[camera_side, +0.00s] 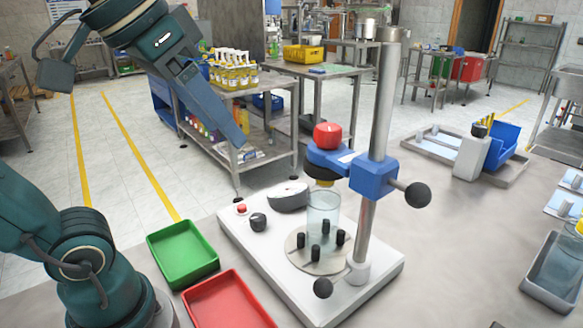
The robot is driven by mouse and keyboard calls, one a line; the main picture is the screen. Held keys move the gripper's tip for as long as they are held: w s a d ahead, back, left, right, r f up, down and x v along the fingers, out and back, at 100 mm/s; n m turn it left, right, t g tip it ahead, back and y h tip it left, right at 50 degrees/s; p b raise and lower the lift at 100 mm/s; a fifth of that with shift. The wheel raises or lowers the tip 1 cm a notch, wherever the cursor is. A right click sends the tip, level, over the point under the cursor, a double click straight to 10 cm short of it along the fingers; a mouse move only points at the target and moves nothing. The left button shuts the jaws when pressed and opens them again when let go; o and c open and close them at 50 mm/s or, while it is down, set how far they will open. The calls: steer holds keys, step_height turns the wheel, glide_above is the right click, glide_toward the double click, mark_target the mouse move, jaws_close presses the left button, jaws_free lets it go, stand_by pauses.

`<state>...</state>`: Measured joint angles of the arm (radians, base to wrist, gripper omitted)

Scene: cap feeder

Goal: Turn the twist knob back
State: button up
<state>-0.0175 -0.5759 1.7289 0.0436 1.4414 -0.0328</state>
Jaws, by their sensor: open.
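The cap feeder has a white base (232,236) standing on the grey table. A small black knob (258,221) sits at the base's left side, beside a small red button (241,208); I take this black one as the twist knob, but its turn angle is too small to read. My gripper (239,143) hangs above and to the left of the feeder, apart from everything, open with nothing seen in it. A red knob (327,135) tops the blue clamp head on the steel post. A clear jar (322,208) stands on the round plate among black pegs.
A green tray (181,258) and a red tray (228,300) lie empty left of the base. The steel post (382,110) and a black ball handle (417,194) rise at the right. Space above the base's left side is clear.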

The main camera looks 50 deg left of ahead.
mark_target(328, 136)
steer(key=w+a+r+n+t+y, duration=0.1)
steer(key=w+a+r+t+y, duration=0.15)
steer(key=w+a+t, duration=0.4)
steer(key=w+a+r+n+t+y, duration=0.1)
steer(key=w+a+r+t+y, duration=0.2)
steer(key=w, duration=0.6)
steer(key=d+f+m+h, duration=0.2)
steer(key=d+h, duration=0.1)
steer(key=h, duration=0.1)
steer(key=d+f+m+h, duration=0.2)
steer(key=d+m+h, duration=0.1)
steer(key=d+h, duration=0.1)
steer(key=s+d+f+m+h, duration=0.1)
steer(key=d+f+m+h, duration=0.1)
steer(key=h, duration=0.4)
steer(key=shift+d+f+m+h, duration=0.1)
steer(key=shift+d+m+h, duration=0.15)
steer(key=shift+d+m, duration=0.5)
step_height(328, 136, down, 3)
steer(key=shift+d+f+n, duration=0.1)
steer(key=shift+d+n, duration=0.05)
steer(key=shift+n, duration=0.1)
steer(key=shift+f, duration=0.6)
steer(key=shift+x, duration=2.6)
jaws_close()
